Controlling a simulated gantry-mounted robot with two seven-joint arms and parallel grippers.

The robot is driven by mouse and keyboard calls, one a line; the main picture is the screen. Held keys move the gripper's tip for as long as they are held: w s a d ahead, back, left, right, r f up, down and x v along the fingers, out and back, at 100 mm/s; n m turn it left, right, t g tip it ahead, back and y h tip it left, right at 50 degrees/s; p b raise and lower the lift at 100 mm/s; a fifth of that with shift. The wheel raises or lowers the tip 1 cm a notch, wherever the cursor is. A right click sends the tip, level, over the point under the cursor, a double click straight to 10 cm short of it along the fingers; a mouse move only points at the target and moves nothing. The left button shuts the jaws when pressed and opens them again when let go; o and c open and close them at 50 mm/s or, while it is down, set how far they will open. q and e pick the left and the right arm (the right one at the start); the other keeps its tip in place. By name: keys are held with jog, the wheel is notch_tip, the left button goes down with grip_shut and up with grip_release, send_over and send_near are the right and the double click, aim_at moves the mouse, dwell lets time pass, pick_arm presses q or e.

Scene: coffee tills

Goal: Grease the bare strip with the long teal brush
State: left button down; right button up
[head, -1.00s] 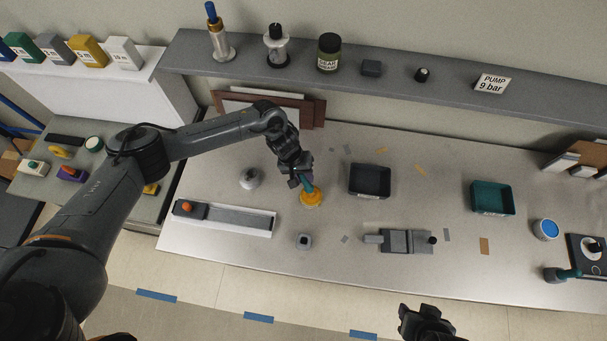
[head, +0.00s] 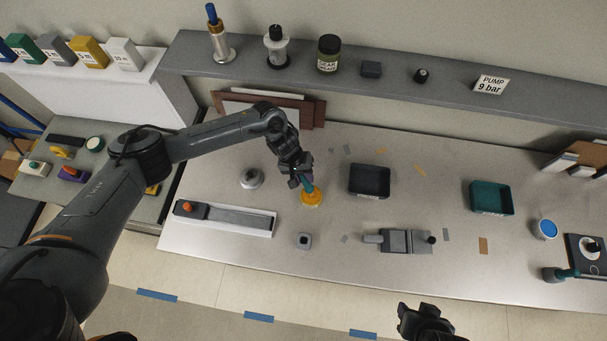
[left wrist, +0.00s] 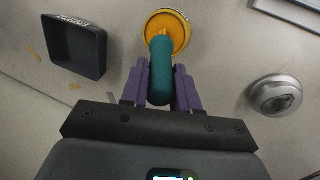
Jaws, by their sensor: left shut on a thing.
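My left gripper (head: 297,181) is shut on a teal brush handle (left wrist: 160,68), which lies between its two purple fingers in the left wrist view. The brush's lower end meets a round yellow-orange piece (head: 312,198) on the table; it also shows in the left wrist view (left wrist: 176,22). I cannot tell if that piece is a pot or part of the brush. A long grey strip (head: 235,219) with an orange knob lies in a white tray at the left front; whether it is greased is too small to tell. My right gripper (head: 422,318) is at the bottom edge.
A black tray (head: 369,181) is right of the brush and a teal tray (head: 492,199) further right. A round metal piece (head: 251,178) is to the left. A grey clamp-like device (head: 404,241) and a small grey block (head: 304,241) are in front. Another teal handle (head: 568,273) lies far right.

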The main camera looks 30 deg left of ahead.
pick_arm(q)
jog(key=shift+f, duration=0.1)
dwell(0.3)
notch_tip(320, 180, up, 3)
jog(key=p, duration=0.2)
jog(key=shift+f+p, duration=0.1)
jog(key=shift+p, duration=0.2)
jog(key=shift+r, duration=2.15)
